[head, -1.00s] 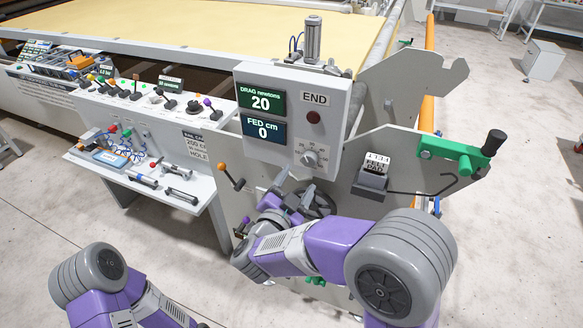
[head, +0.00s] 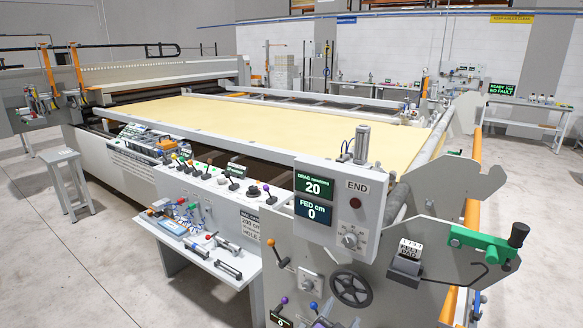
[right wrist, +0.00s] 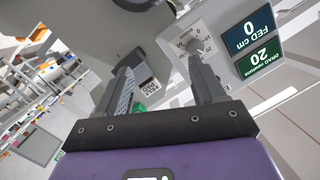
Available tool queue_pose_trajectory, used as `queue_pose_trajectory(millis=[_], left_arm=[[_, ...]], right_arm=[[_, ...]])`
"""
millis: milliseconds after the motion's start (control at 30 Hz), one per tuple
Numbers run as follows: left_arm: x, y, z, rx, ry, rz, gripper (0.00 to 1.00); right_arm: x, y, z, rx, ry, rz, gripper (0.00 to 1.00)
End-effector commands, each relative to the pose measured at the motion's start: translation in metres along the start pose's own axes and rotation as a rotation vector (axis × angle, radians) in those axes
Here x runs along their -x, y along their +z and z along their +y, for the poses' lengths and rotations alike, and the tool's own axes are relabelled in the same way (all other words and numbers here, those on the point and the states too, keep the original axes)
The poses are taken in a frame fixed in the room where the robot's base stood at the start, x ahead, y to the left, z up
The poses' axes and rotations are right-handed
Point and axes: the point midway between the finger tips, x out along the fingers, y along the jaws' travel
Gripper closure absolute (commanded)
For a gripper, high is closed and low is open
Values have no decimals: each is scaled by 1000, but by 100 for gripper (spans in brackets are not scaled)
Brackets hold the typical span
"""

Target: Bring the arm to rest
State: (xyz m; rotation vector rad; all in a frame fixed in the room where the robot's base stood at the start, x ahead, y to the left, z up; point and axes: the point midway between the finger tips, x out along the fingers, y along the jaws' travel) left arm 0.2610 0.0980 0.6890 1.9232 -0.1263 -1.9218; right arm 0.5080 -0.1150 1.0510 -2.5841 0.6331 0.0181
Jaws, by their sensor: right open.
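My right gripper shows in the right wrist view (right wrist: 160,78), with its two dark fingers spread apart and nothing held between them. Past the fingertips is the grey end panel with its display box (right wrist: 232,62), seen upside down. My left gripper is out of view.
The display box (head: 337,210) reads drag 20 and fed 0. A green-handled crank (head: 484,243) and a counter (head: 407,257) are on the end plate at right. A tool shelf (head: 208,243) juts out at left. Floor (head: 60,270) is open at lower left.

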Motion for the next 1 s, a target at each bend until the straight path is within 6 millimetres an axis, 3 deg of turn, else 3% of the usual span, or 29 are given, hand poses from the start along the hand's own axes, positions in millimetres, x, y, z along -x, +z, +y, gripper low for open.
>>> queue_pose_trajectory(millis=[167,333,467,600,800,900,1000], left_arm=[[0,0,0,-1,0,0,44],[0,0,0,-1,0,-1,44],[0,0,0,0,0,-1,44],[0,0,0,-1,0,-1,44],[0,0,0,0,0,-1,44],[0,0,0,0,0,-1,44],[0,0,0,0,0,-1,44]], right_arm=[[-16,64,32,100,-28,-197,31],[-13,145,85,202,-46,-485,31],[20,217,145,268,-48,-802,31],[82,272,202,296,-53,-1142,31],[160,301,246,290,-72,-1481,31],[179,305,253,286,-83,-1555,31],[186,305,255,286,-88,-1580,31]])
